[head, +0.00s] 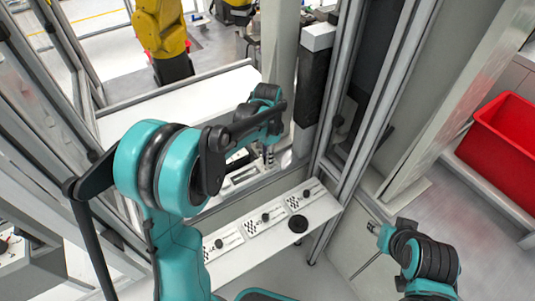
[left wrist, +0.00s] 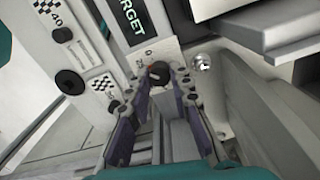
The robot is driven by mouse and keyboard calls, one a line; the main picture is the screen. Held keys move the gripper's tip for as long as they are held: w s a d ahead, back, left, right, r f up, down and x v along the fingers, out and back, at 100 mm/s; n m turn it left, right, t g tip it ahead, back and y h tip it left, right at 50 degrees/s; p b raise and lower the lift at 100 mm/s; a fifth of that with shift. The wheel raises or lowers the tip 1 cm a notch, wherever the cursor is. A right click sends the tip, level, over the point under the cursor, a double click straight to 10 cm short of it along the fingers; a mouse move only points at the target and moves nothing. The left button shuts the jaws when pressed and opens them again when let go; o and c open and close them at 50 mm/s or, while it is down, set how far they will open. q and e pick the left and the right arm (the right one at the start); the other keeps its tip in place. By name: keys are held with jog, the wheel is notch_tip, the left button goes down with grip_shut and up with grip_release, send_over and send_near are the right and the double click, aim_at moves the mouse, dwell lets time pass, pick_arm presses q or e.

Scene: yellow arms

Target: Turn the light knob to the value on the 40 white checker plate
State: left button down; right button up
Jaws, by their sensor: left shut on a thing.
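In the left wrist view a dark knob (left wrist: 158,72) with a pale pointer mark stands on a light plate marked TARGET (left wrist: 132,20), with 0 and 25 printed near the knob. The fingers of my left gripper (left wrist: 157,92) are shut on this knob, one on each side. In the head view my left gripper (head: 268,154) reaches down to the panel behind the sloping ledge, and the arm hides much of the spot. A white plate with a checker patch and the number 40 (left wrist: 50,14) shows at the upper left of the wrist view. My right gripper (head: 380,231) hangs apart at the right, its opening unclear.
The sloping ledge (head: 282,240) carries several small plates with knobs (head: 265,217) and a round black button (head: 298,223). Metal frame posts (head: 372,105) stand close on the right. A red bin (head: 505,145) stands further right. A yellow robot arm (head: 160,28) is behind.

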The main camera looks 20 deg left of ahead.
pick_arm(q)
jog(key=n+p, duration=0.1)
jog(key=n, duration=0.5)
jog(key=n+p, duration=0.1)
jog(key=n, duration=0.5)
jog(key=shift+n, duration=0.3)
jog(key=n+p, duration=0.1)
jog(key=n, duration=0.5)
jog(key=shift+a+n, duration=0.1)
jog(key=shift+n, duration=0.2)
jog(key=n, duration=0.5)
jog(key=shift+n, duration=0.3)
jog(key=c, duration=1.3)
grip_release()
jog(key=shift+c, duration=0.2)
